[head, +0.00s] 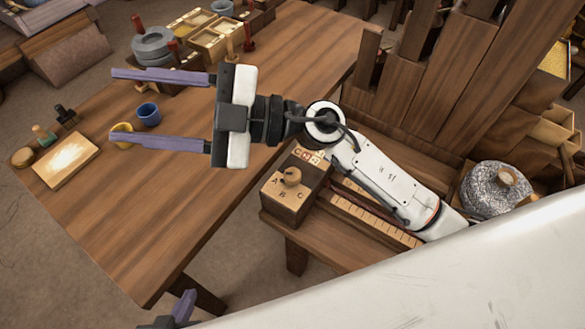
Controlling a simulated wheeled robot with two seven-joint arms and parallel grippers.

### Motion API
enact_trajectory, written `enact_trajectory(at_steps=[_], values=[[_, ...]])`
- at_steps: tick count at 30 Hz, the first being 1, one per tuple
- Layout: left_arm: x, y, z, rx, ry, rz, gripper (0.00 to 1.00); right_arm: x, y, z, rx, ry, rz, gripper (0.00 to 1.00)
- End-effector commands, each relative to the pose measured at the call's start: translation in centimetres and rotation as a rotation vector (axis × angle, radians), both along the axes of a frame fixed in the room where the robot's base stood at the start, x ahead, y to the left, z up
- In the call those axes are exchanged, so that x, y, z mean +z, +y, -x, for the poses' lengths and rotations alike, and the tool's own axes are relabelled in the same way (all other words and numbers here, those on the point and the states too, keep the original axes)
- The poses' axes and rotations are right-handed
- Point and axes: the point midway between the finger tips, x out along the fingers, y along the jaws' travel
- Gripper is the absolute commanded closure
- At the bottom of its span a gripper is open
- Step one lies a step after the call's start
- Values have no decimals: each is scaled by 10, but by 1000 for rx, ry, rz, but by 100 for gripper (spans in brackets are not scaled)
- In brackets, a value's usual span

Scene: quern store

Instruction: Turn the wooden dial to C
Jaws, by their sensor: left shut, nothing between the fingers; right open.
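The wooden dial (291,177) is a small round knob on the light top plate of a dark wooden box (286,207). The letters A, B and C are marked around it, with A at the left, B at the front and C at the right. Which letter the knob points to is too small to tell. My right gripper (113,106) is open and empty, up and left of the dial, above the table. My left gripper (187,296) is shut, low in the picture, apart from the dial and mostly cut off from view.
The long wooden table (150,230) has a blue cup (148,113), a yellow cup (122,133) and a board (68,160). The box stands on a bench (335,245) beside a ruler-like strip (375,217). A grey stone quern (494,190) is at the right. My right arm passes just behind the box.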

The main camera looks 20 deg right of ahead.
Motion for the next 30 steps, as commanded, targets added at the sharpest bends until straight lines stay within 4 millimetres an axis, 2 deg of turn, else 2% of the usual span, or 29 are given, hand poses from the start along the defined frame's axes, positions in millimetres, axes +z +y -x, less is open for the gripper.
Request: enact_trajectory(at_steps=[1,2,4,5,6,8,9,12,15,18,23,30], values=[[0,0,0,0,0,0,100,-28,13,8,97,-9,159,49],[0,0,0,0,0,0,100,-48,17,13,149,1,261,49],[0,0,0,0,0,0,100,-99,10,16,233,43,516,49],[0,0,0,0,0,0,100,-120,2,15,255,71,628,49],[0,0,0,0,0,0,100,-146,-14,11,265,113,777,49],[0,0,0,1,1,0,100,-177,-47,0,252,190,992,49],[0,0,1,1,1,0,100,-193,-71,-7,225,246,1123,49],[-1,0,1,0,3,0,100,-213,-133,-25,125,381,1391,49],[-1,0,3,0,5,0,100,-216,-180,-37,17,490,1567,49],[-2,0,3,0,6,1,100,-214,-208,-42,-56,556,1661,49],[-1,0,4,0,7,1,100,-224,-220,-43,-88,590,1701,49],[1,0,4,0,8,0,100,-267,-219,-42,-83,589,1698,49]])
